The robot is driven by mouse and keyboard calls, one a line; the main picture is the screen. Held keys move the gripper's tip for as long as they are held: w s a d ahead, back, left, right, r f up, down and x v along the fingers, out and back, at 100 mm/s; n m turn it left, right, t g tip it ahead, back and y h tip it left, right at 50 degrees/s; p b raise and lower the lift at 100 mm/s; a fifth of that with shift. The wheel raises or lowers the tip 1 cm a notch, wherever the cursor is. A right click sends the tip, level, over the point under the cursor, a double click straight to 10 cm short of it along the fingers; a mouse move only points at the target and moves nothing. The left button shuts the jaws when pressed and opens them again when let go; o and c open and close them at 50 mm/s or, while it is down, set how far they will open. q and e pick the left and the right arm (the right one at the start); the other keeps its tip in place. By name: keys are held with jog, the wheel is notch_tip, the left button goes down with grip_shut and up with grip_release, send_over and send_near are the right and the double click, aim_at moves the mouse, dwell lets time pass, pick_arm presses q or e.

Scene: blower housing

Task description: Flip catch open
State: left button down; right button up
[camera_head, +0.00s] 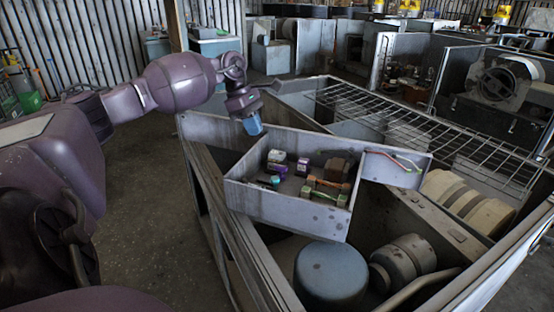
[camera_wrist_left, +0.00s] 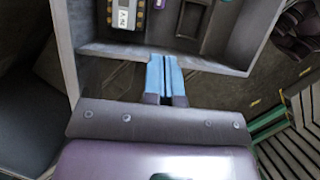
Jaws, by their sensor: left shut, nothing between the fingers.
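My left gripper (camera_head: 252,124) has blue fingers pressed together with nothing between them. In the left wrist view the shut fingers (camera_wrist_left: 165,76) reach to the rim of the box wall (camera_wrist_left: 110,52). I cannot tell whether they touch it. I cannot make out a catch in either view; it may be hidden or too small. My right gripper is not in view.
A wire grille (camera_head: 400,125) covers the far part of the housing. A grey cylinder (camera_head: 330,272) and a round motor (camera_head: 403,260) sit inside near the front. Bare floor (camera_head: 145,215) lies left.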

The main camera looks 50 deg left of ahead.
pick_arm(q)
jog(key=shift+r, duration=0.15)
send_near(281, 172)
jog(key=f, duration=0.2)
jog(key=a+f+b, duration=0.1)
jog(key=f, duration=0.1)
jog(key=shift+s, duration=0.25)
jog(key=shift+x, duration=0.85)
jog(key=shift+w, duration=0.1)
